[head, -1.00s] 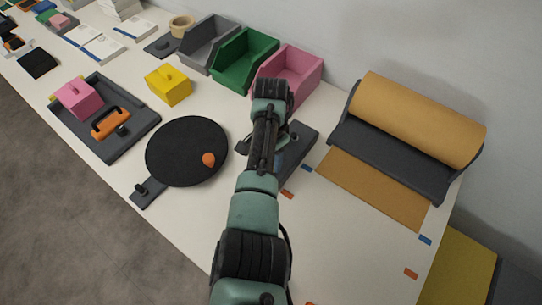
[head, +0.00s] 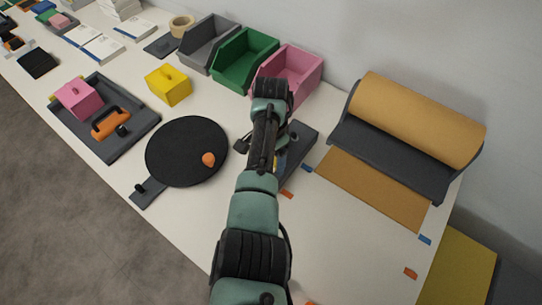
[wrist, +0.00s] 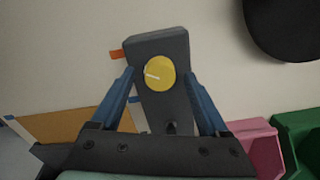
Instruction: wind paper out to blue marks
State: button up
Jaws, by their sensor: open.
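The brown paper roll (head: 420,115) sits in a dark dispenser (head: 385,160), with a flat sheet of paper (head: 370,190) drawn out in front. A dark grey box (head: 300,150) stands left of the dispenser, partly hidden by my arm. In the wrist view a round yellow knob (wrist: 160,73) with a white line sits on this box. My gripper (wrist: 159,80) is open, its blue fingers on either side of the box and knob; contact cannot be told.
Orange marks lie nearer the front, at left (head: 287,195) and right (head: 410,273). A black round plate (head: 185,150) lies left of my arm. Pink (head: 292,75), green (head: 240,60) and grey bins line the back. The table's front right is mostly clear.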

notch_tip(320, 180, up, 13)
dwell(0.5)
dwell(0.4)
jog(key=w+d+r+n+t+h, duration=0.1)
jog(key=w+d+r+t, duration=0.1)
jog(key=w+r+t, duration=0.4)
jog(key=w+d+r+n+t, duration=0.2)
jog(key=w+r+t, duration=0.1)
jog(key=r, duration=0.5)
jog(key=s+r+n+t, duration=0.3)
jog(key=r+t, duration=0.5)
jog(key=r, duration=1)
jog(key=s+a+r+n+t, duration=0.2)
jog(key=s+r+t, duration=0.3)
jog(key=s+r, duration=0.5)
jog(key=s+a+r+n+t+y, duration=0.1)
jog(key=s+r+t, duration=0.4)
jog(key=s+r, duration=0.5)
jog(key=shift+s+a+r+n, duration=0.35)
jog(key=shift+s+a+n, duration=0.15)
jog(key=shift+n, duration=0.2)
